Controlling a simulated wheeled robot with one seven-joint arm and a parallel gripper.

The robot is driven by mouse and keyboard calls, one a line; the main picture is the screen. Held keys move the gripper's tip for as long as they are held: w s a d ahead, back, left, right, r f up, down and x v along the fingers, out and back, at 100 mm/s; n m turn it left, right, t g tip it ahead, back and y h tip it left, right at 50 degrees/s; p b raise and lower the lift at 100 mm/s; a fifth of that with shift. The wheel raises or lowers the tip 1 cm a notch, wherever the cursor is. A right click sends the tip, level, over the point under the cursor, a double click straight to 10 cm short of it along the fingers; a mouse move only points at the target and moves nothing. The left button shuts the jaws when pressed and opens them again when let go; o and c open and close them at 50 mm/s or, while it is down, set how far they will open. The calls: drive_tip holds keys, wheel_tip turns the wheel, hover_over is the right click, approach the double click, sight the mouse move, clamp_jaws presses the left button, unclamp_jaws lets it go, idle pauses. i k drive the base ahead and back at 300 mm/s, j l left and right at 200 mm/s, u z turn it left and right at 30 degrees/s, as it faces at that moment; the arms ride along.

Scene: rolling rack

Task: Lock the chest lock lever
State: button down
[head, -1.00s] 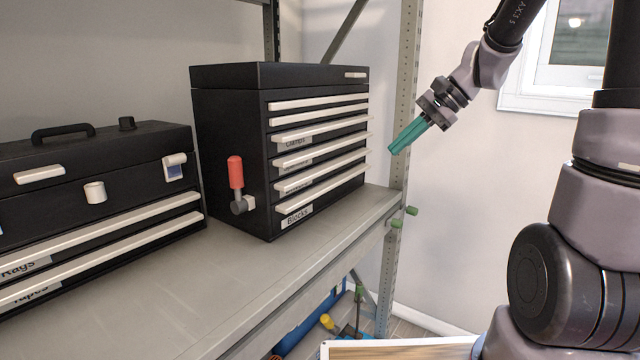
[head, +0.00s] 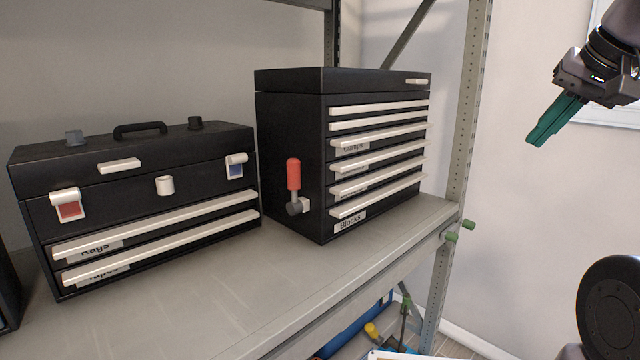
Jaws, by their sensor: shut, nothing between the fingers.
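The tall black chest (head: 290,130) stands on the grey shelf, with several white-handled drawers, the lowest labelled "Blocks". Its lock lever (head: 293,174) is on the left side face near the bottom. The lever has a red grip pointing straight up from a grey pivot, next to a small white block. My gripper (head: 537,138) is at the upper right, in front of the white wall, with teal fingers shut and empty. It points down-left and is well apart from the chest and lever.
A lower black toolbox (head: 140,190) with a top handle, a red latch and a blue latch stands left of the chest. The shelf (head: 220,300) is bare in front. A perforated rack post (head: 465,130) stands between the chest and my gripper. Green pegs (head: 468,224) stick out from the post.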

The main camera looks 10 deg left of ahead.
sight(293, 207)
drive_tip(key=k, duration=0.65)
drive_tip(key=u, duration=1.8)
drive_tip(key=k+l, duration=0.1)
drive_tip(key=l, duration=1.3)
drive_tip(key=i, duration=0.55)
